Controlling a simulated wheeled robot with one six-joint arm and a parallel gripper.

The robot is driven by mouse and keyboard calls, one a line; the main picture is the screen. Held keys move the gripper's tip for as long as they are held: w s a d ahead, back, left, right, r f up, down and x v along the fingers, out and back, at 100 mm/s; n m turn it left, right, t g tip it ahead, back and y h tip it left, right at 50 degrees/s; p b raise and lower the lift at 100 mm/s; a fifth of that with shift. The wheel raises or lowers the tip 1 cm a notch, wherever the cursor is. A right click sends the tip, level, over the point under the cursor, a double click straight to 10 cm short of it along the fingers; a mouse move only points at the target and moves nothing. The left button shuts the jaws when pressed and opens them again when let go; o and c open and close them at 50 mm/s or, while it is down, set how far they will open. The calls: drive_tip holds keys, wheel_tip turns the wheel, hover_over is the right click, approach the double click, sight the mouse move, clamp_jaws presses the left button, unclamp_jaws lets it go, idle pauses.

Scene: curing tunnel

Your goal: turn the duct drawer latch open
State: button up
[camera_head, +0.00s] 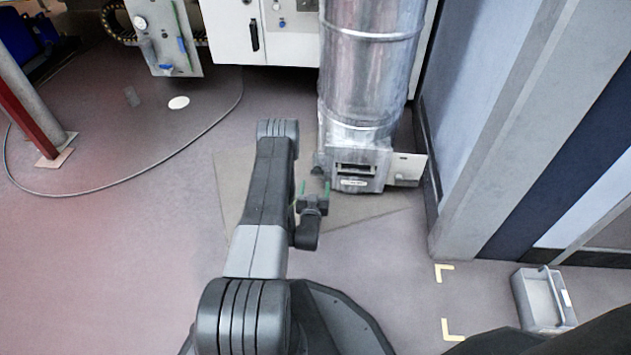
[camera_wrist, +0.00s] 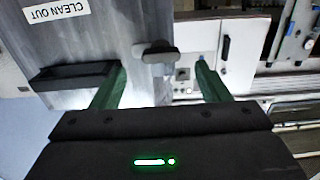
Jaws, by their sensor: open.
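The duct drawer (camera_head: 362,183) sits at the foot of a shiny metal duct (camera_head: 368,80), with a dark slot handle on its front. In the wrist view its grey front (camera_wrist: 100,50) bears a "CLEAN OUT" label and a dark handle (camera_wrist: 70,77). The latch (camera_wrist: 160,55) is a small dark lever at the drawer's edge, and it also shows as a dark piece at the drawer's left side in the head view (camera_head: 318,161). My gripper (camera_head: 314,187) is open, with green fingers apart. In the wrist view the latch appears between and beyond the fingertips (camera_wrist: 157,72); contact is not visible.
A white machine cabinet (camera_head: 265,40) stands behind the duct. A wall panel (camera_head: 500,120) rises close on the right. A grey bin (camera_head: 543,300) and yellow floor marks (camera_head: 446,273) lie at lower right. The floor at left is mostly clear, with a cable across it.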

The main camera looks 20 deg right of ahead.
sight(317, 175)
drive_tip(key=shift+b+x, duration=0.5)
drive_tip(key=shift+x, duration=1.85)
drive_tip(key=shift+c, duration=0.2)
drive_tip(key=c, duration=1)
